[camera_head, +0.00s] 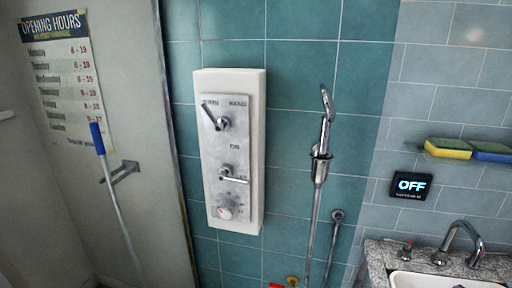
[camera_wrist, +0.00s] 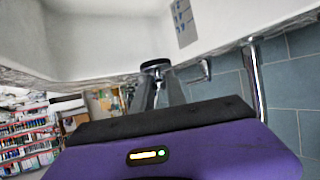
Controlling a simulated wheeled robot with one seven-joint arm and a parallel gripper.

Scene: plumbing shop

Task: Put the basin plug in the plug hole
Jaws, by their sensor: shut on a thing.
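The basin plug (camera_wrist: 155,64) is a small dark disc with a pale metal edge. In the wrist view it sits at the tips of my gripper (camera_wrist: 157,76), whose two grey fingers are shut on it. The white basin (camera_wrist: 95,40) fills the top of the wrist view, behind and around the plug. In the head view only part of the basin (camera_head: 405,280) shows, at the lower right corner. A tiny bit of purple there may be my gripper. I cannot see the plug hole in either view.
A curved chrome tap (camera_head: 460,240) and a small tap handle (camera_head: 404,250) stand on the speckled counter (camera_head: 376,262) behind the basin.

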